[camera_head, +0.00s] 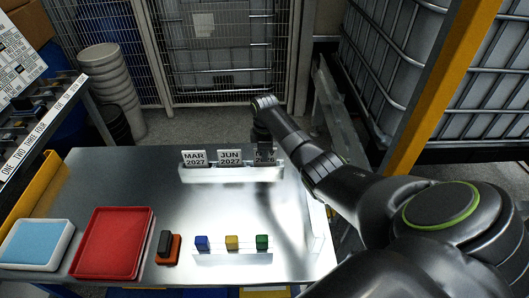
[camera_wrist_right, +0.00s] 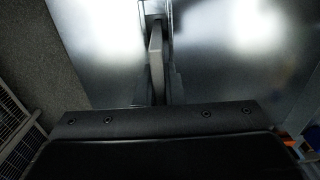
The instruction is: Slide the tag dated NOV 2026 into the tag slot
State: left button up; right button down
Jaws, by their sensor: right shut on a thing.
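Three tags stand along a pale rack (camera_head: 230,174) at the back of the metal table. The left tag (camera_head: 195,158) reads MAR 2027 and the middle tag (camera_head: 230,158) reads JUN 2027. A third tag (camera_head: 265,158) at the right end is shaded and partly covered by my right gripper (camera_head: 264,146); I cannot read its date. The right gripper comes down from above and is shut on this tag. In the right wrist view the tag shows as a pale edge (camera_wrist_right: 156,62) between the fingers (camera_wrist_right: 158,80). I cannot make out the tag slot for certain. My left gripper is out of view.
On the metal table (camera_head: 130,176) are a blue-lined tray (camera_head: 38,243), a red tray (camera_head: 112,243), an orange-and-black block (camera_head: 168,247), and blue, yellow and green blocks (camera_head: 232,243). A labelled shelf (camera_head: 40,137) stands at left. The table's middle is clear.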

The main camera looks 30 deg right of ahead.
jog(key=shift+f, duration=0.2)
jog(key=c, duration=1.5)
grip_release()
jog(key=shift+o, duration=0.2)
notch_tip(320, 180, up, 8)
jog(key=p, duration=0.8)
